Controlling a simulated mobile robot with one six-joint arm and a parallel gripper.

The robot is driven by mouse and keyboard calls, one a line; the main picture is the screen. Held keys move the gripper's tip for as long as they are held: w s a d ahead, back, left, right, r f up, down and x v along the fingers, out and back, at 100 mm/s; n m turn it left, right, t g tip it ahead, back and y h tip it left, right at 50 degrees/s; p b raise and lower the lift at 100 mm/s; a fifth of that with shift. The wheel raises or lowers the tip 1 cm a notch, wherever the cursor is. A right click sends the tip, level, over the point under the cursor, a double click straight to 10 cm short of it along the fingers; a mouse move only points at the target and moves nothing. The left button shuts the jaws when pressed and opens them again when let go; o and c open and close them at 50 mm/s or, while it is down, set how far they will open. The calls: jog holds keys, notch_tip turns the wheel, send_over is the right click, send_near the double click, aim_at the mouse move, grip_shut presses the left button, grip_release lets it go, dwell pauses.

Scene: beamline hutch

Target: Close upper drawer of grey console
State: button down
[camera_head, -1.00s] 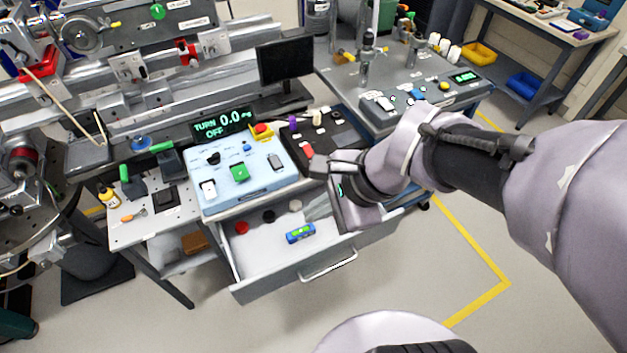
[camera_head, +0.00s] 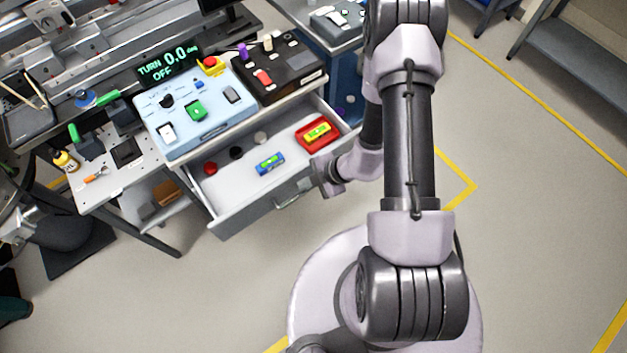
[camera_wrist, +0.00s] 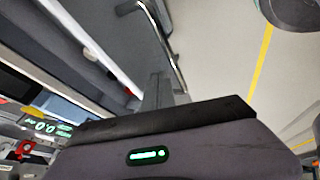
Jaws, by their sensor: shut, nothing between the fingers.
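The upper drawer (camera_head: 245,215) of the grey console stands open in the head view, pulled out toward the lower right. Its bar handle (camera_head: 288,200) sits on the front face and also shows in the wrist view (camera_wrist: 173,62). Inside the drawer lie a blue-green cylinder (camera_head: 270,163), a red tray (camera_head: 303,137) with a yellow-green item, and several small round knobs. My gripper (camera_head: 322,178) is shut and empty just outside the drawer front, right of the handle. I cannot tell whether it touches the front. The wrist view shows my gripper (camera_wrist: 158,90) close to the handle.
Above the drawer are a light blue control panel (camera_head: 200,110) and a black panel (camera_head: 280,75) with switches. A side table (camera_head: 105,180) with small tools stands at the left. Open floor (camera_head: 520,190) with yellow tape lies to the right.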

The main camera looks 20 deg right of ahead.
jog(key=shift+b+x, duration=0.3)
jog(key=shift+x, duration=0.95)
jog(key=shift+w, duration=0.1)
